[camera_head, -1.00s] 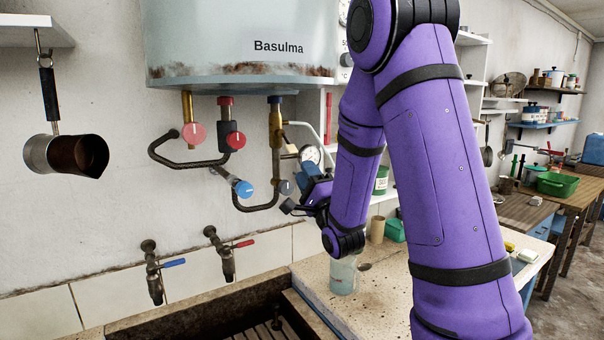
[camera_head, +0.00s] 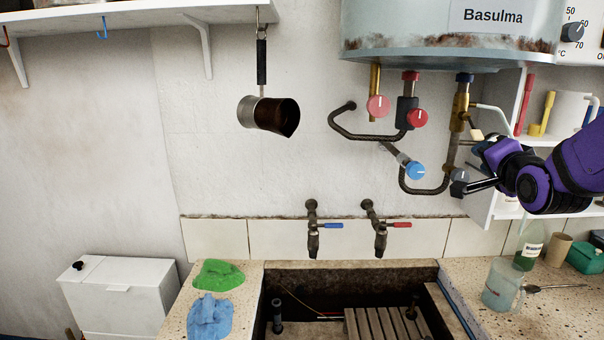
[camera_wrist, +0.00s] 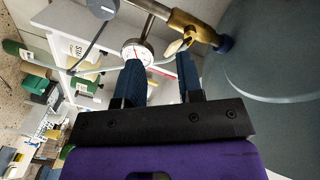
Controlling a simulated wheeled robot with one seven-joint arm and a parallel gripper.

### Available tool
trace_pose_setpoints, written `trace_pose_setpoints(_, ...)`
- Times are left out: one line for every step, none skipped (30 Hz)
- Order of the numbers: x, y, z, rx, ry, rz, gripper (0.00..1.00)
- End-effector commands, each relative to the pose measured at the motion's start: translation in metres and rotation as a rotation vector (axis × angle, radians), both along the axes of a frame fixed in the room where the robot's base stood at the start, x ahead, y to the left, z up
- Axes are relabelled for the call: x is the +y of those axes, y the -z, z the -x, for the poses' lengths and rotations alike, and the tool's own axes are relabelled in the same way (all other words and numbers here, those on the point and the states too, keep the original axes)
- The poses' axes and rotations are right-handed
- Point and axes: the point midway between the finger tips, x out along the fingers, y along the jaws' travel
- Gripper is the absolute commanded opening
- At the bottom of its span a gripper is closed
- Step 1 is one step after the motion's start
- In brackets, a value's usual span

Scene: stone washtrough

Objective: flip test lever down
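The water heater (camera_head: 450,40) hangs on the wall at the upper right of the head view. A brass valve (camera_head: 461,108) hangs from its blue-collared outlet. A small pale brass lever (camera_head: 476,134) sticks out at the valve's right; it appears larger in the wrist view as a brass lever (camera_wrist: 176,47) beside the brass pipe (camera_wrist: 190,24). My gripper (camera_head: 482,152) is just right of and below the lever. In the wrist view my gripper (camera_wrist: 160,82) has its two blue fingers apart with nothing between them. The lever lies beyond the fingertips, nearer the right finger, apparently untouched.
A dial gauge (camera_wrist: 137,52) and a thin pale pipe (camera_head: 492,110) lie close to the gripper. Red knobs (camera_head: 417,118) and a blue knob (camera_head: 415,171) sit to the left. Shelves (camera_head: 510,150) stand behind. The trough (camera_head: 350,273) is below.

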Motion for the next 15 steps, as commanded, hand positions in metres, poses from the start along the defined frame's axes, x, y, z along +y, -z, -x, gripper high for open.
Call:
trace_pose_setpoints(0.004, -0.004, 0.009, 0.050, -0.005, 0.043, 0.34)
trace_pose_setpoints(0.007, -0.003, 0.014, 0.088, -0.010, 0.071, 0.34)
trace_pose_setpoints(0.010, -0.003, 0.022, 0.136, -0.017, 0.107, 0.34)
trace_pose_setpoints(0.012, -0.003, 0.028, 0.174, -0.025, 0.136, 0.34)
trace_pose_setpoints(0.014, -0.002, 0.034, 0.210, -0.033, 0.163, 0.34)
trace_pose_setpoints(0.017, -0.002, 0.043, 0.258, -0.047, 0.200, 0.34)
trace_pose_setpoints(0.020, -0.001, 0.050, 0.295, -0.058, 0.227, 0.34)
trace_pose_setpoints(0.022, 0.000, 0.057, 0.331, -0.070, 0.254, 0.34)
trace_pose_setpoints(0.025, 0.000, 0.067, 0.378, -0.090, 0.291, 0.34)
trace_pose_setpoints(0.028, 0.001, 0.075, 0.414, -0.106, 0.319, 0.34)
trace_pose_setpoints(0.030, 0.002, 0.083, 0.449, -0.123, 0.346, 0.34)
trace_pose_setpoints(0.034, 0.003, 0.095, 0.496, -0.148, 0.381, 0.34)
trace_pose_setpoints(0.036, 0.004, 0.104, 0.528, -0.168, 0.408, 0.34)
trace_pose_setpoints(0.039, 0.005, 0.113, 0.563, -0.189, 0.435, 0.34)
trace_pose_setpoints(0.042, 0.006, 0.126, 0.608, -0.220, 0.470, 0.34)
